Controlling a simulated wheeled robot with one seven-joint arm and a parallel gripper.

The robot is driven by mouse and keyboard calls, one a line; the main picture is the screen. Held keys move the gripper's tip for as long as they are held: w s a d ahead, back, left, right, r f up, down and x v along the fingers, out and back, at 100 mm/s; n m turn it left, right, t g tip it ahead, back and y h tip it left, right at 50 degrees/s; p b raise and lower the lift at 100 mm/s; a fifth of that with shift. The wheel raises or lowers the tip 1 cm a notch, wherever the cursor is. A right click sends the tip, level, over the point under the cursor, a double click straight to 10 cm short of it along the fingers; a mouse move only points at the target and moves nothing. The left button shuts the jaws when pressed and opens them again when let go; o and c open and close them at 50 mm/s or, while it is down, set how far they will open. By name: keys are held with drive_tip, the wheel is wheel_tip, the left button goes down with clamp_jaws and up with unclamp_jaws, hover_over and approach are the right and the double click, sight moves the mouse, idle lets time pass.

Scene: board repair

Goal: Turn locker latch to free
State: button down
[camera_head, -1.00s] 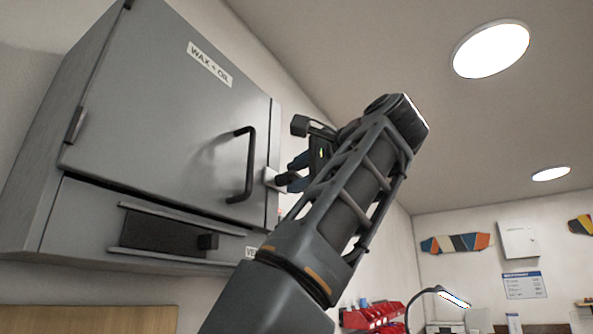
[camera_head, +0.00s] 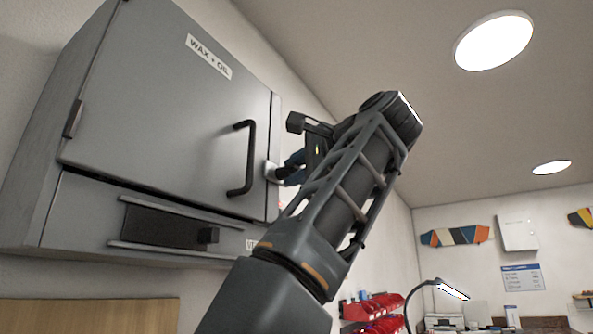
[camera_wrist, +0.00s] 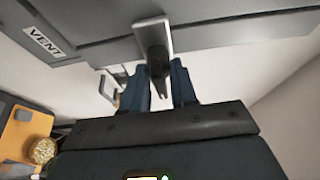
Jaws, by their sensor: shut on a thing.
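The grey wall locker (camera_head: 150,120) labelled "WAX + OIL" fills the left of the head view, its door closed. The latch has a pale plate (camera_head: 271,172) at the door's right edge; the plate also shows in the wrist view (camera_wrist: 152,31), with a dark knob (camera_wrist: 158,64) standing out from it. My gripper (camera_head: 288,170) is at the latch. In the wrist view its blue fingers (camera_wrist: 157,88) stand on either side of the knob, shut on it. The finger contact is partly hidden in the head view.
A black door handle (camera_head: 244,160) stands out just left of the latch. Below the door is a dark sliding vent (camera_head: 160,229); its "VENT" label (camera_wrist: 44,42) shows in the wrist view. Red bins (camera_head: 372,308) and a desk lamp (camera_head: 450,290) are lower right.

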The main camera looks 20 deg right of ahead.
drive_tip(key=shift+f+b, duration=0.2)
drive_tip(key=shift+b, duration=0.1)
drive_tip(key=n+t+b, duration=0.1)
drive_tip(key=n+b, duration=0.1)
drive_tip(key=n, duration=0.1)
drive_tip(key=shift+d+f+b, duration=0.1)
drive_tip(key=shift+f+b, duration=0.05)
drive_tip(key=shift+b, duration=0.2)
drive_tip(key=n+y+b, duration=0.1)
drive_tip(key=n, duration=0.2)
drive_tip(key=n+t+y+b, duration=0.1)
drive_tip(key=n+b, duration=0.1)
drive_tip(key=n, duration=0.1)
drive_tip(key=shift+n, duration=0.3)
drive_tip(key=n+y+b, duration=0.1)
drive_tip(key=n+y, duration=0.2)
drive_tip(key=n, duration=0.2)
drive_tip(key=shift+n+b, duration=0.35)
drive_tip(key=shift+n, duration=0.05)
drive_tip(key=shift+r+n+g+y, duration=0.1)
drive_tip(key=shift+n+g+y, duration=0.2)
drive_tip(key=shift+n+y, duration=1.05)
drive_tip(key=shift+r+n+g+y, duration=0.1)
drive_tip(key=shift+n+g+y, duration=0.35)
drive_tip(key=shift+n, duration=1.6)
drive_tip(key=c, duration=1.2)
unclamp_jaws()
drive_tip(key=shift+r, duration=0.1)
